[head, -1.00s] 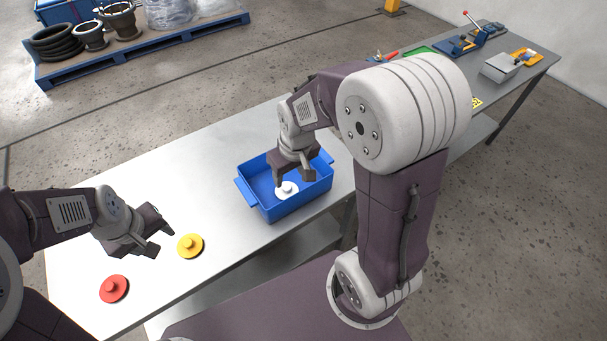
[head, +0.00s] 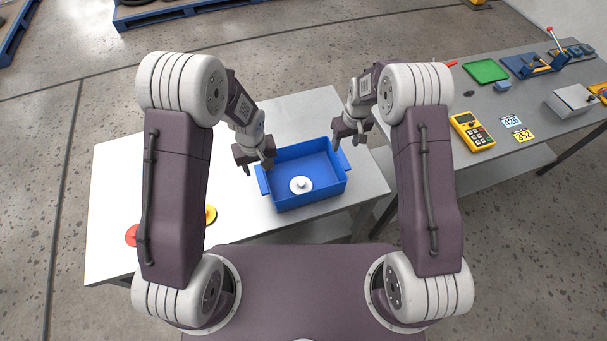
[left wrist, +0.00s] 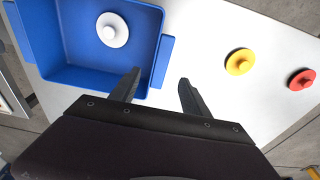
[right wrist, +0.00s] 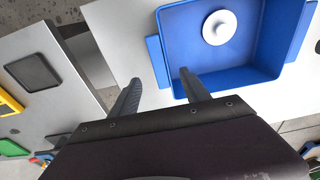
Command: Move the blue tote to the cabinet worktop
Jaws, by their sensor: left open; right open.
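The blue tote (head: 318,195) sits on the pale metal table (head: 125,190), with a white knobbed disc (head: 301,185) lying inside. My left gripper (head: 257,166) is open at the tote's left end. In the left wrist view its fingers (left wrist: 160,80) lie on either side of the handle (left wrist: 162,60); no grip shows. My right gripper (head: 348,142) is open at the right end. In the right wrist view its fingers (right wrist: 158,80) lie on either side of that end's handle (right wrist: 156,62). I cannot tell whether any finger touches. I cannot identify a cabinet worktop.
Red (head: 132,235) and yellow (head: 210,214) knobbed discs lie left of the tote, partly behind my left arm. A second table (head: 480,190) at right holds a yellow meter (head: 472,131), number tags, a green tray (head: 486,70) and tools. The table behind the tote is clear.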

